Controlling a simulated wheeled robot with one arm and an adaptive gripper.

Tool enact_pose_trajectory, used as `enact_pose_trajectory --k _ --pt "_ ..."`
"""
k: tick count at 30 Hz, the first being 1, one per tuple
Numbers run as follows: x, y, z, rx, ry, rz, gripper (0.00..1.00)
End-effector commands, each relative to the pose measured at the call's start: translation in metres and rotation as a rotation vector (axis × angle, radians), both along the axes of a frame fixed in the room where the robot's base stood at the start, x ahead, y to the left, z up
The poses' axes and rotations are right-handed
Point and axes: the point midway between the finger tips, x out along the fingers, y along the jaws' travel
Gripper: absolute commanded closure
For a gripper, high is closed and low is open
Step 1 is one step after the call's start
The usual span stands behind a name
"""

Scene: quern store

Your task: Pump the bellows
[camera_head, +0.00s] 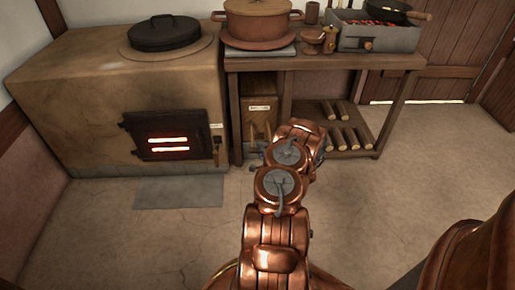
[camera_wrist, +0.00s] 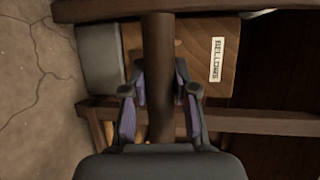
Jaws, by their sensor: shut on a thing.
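The bellows is a brown wooden box (camera_head: 259,117) under the wooden table in the head view, just right of the stove, with a white label on its front. In the wrist view the box (camera_wrist: 198,62) lies sideways and its label reads BELLOWS. A dark brown round wooden handle (camera_wrist: 158,35) stands out in front of it. My gripper (camera_wrist: 160,88) is shut on this handle, one purple-padded finger on each side. In the head view my copper arm reaches to the front of the bellows and hides most of the handle and the fingers.
A clay stove (camera_head: 75,95) with a glowing fire door (camera_head: 165,135) stands at the left, a grey slab (camera_head: 178,191) on the floor before it. The table (camera_head: 330,62) carries a pot (camera_head: 257,22) and a brazier (camera_head: 375,38). Logs (camera_head: 338,128) lie on its low shelf. The front floor is clear.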

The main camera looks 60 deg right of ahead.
Motion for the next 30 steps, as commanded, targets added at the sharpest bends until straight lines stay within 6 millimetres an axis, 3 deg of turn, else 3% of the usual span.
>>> enact_pose_trajectory --k 2,3,10,22,30 --pt "-0.001 -0.001 -0.002 0.003 0.002 -0.004 1.0" --pt "-0.001 -0.001 -0.002 0.002 0.003 -0.004 0.7" --pt "0.0 0.0 -0.001 0.001 0.001 -0.001 0.46" --pt "-0.004 0.001 0.001 0.001 0.001 -0.001 0.46" --pt "-0.036 0.017 0.008 0.002 -0.002 -0.004 0.46"
